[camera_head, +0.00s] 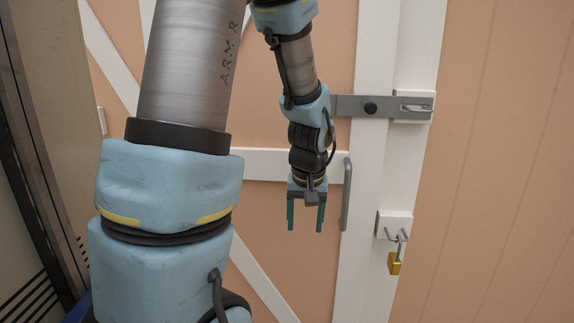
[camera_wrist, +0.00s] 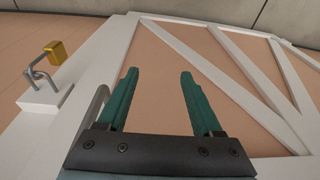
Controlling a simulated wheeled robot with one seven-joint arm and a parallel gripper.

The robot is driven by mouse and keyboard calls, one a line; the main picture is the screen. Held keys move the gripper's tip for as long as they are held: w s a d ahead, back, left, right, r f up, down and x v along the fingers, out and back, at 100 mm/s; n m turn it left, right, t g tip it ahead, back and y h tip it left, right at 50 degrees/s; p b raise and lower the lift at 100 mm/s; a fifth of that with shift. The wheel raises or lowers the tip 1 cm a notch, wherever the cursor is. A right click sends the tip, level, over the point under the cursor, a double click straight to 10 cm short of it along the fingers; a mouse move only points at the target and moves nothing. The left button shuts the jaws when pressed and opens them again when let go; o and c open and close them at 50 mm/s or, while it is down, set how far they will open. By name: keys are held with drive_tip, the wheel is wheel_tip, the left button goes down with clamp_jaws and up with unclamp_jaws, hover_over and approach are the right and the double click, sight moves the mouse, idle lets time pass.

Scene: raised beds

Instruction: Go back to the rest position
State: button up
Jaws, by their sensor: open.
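My gripper (camera_head: 305,230) points down in front of an orange door with white trim, just left of its grey handle. Its two teal fingers are apart, and nothing shows between them. In the wrist view my gripper (camera_wrist: 158,82) is also open and empty, with the door behind it. My blue and grey arm fills the left and middle of the head view.
A grey latch bar (camera_head: 372,107) crosses the door's edge. Below it are the door handle (camera_head: 346,195) and a white block (camera_head: 394,224) with a hook holding a brass padlock (camera_head: 394,264). The padlock also shows in the wrist view (camera_wrist: 56,52). A plain orange wall lies right.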

drive_tip(key=s+a+r, duration=0.2)
drive_tip(key=s+a, duration=0.5)
drive_tip(key=a, duration=0.4)
drive_tip(key=shift+g+p, duration=0.4)
drive_tip(key=shift+p, duration=0.05)
drive_tip(key=shift+r, duration=0.1)
drive_tip(key=shift+c, duration=0.2)
idle(1.2)
